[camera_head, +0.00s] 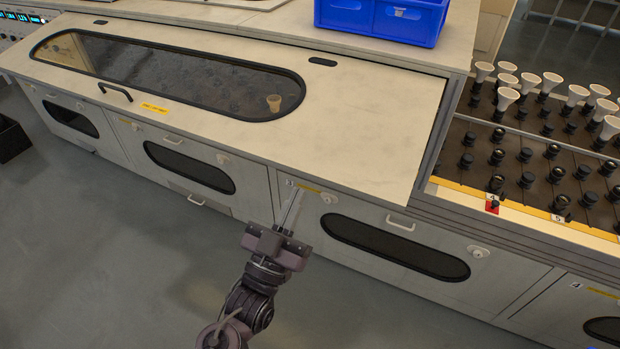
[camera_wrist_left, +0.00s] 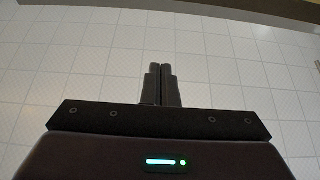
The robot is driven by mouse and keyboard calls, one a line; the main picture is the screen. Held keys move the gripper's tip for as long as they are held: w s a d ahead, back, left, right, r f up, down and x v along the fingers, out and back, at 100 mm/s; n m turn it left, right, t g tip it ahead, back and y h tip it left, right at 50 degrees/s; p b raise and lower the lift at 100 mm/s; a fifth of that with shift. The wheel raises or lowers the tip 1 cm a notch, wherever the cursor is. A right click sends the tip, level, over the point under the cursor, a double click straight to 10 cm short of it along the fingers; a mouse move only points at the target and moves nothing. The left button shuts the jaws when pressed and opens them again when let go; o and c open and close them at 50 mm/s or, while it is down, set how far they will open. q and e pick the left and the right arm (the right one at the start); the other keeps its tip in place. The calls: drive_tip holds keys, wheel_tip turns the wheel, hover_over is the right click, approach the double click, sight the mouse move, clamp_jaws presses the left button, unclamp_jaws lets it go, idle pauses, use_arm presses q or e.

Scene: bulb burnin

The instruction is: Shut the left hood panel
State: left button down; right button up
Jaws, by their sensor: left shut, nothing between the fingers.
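The left hood panel (camera_head: 340,120) is a pale, flat cover with a long dark oval window (camera_head: 170,75) in a black rim. It lies level over the left part of the bench, with no gap that I can make out along its front edge. A black handle (camera_head: 115,92) and a yellow label (camera_head: 154,107) sit near its front edge. My left gripper (camera_head: 290,212) is shut and empty, in front of the bench below the panel's front edge. In the left wrist view its two fingers (camera_wrist_left: 160,84) are together. My right gripper is not in view.
A blue crate (camera_head: 382,18) stands on the ledge behind the panel. At the right, an open bay holds white bulbs (camera_head: 507,98) and black sockets (camera_head: 497,182). Cabinet doors with dark oval windows (camera_head: 395,247) line the bench front.

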sight(308, 171)
use_arm(q)
drive_tip(key=p+x, duration=0.2)
drive_tip(key=x, duration=0.4)
drive_tip(key=f, duration=0.2)
drive_tip(key=w+f+p, duration=0.1)
drive_tip(key=f, duration=0.1)
drive_tip(key=shift+w+d, duration=0.1)
drive_tip(key=shift+d, duration=0.15)
